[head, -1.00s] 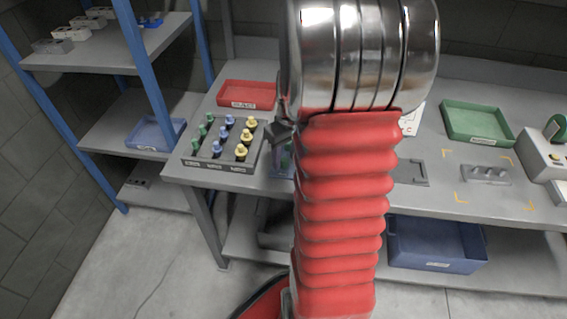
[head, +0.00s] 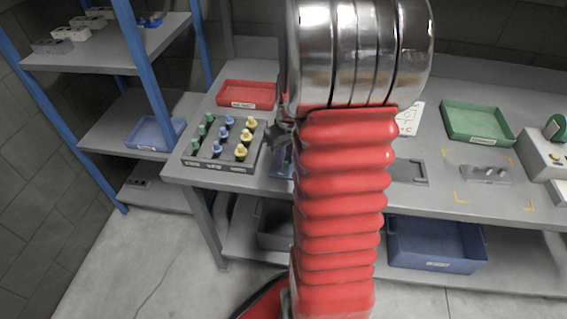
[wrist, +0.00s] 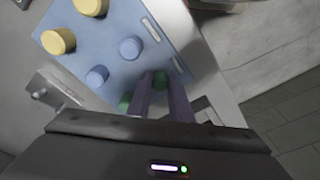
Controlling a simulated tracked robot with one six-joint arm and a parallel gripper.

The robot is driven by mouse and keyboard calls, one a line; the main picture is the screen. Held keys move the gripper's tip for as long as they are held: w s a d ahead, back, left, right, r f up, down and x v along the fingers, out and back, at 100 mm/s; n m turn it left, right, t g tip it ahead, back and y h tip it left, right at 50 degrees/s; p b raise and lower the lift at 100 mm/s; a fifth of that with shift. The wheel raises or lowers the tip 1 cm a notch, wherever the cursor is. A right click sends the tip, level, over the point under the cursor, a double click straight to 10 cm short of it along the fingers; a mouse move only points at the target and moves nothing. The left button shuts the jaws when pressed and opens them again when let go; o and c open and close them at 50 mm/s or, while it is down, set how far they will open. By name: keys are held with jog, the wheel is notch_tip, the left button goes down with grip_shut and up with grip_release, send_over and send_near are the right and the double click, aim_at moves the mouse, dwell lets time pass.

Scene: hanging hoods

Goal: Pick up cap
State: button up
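In the wrist view a blue holder (wrist: 112,45) carries yellow caps (wrist: 58,41), blue caps (wrist: 131,48) and green caps (wrist: 126,101). My gripper (wrist: 160,82) is over the green end of this holder. In the head view my gripper (head: 281,134) is mostly hidden behind my arm, and little of the blue holder shows. A dark rack (head: 179,160) to its left holds green, blue and yellow capped pieces.
A red tray (head: 247,104) sits behind the dark rack. A green tray (head: 478,134), a grey block (head: 486,174) and a pale device (head: 540,152) stand on the right. A blue bin (head: 436,264) is under the bench. Shelving (head: 100,46) stands at left.

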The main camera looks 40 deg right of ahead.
grip_shut()
jog(key=shift+r, duration=0.1)
notch_tip(320, 180, up, 10)
dwell(0.6)
jog(key=shift+s, duration=0.1)
dwell(0.4)
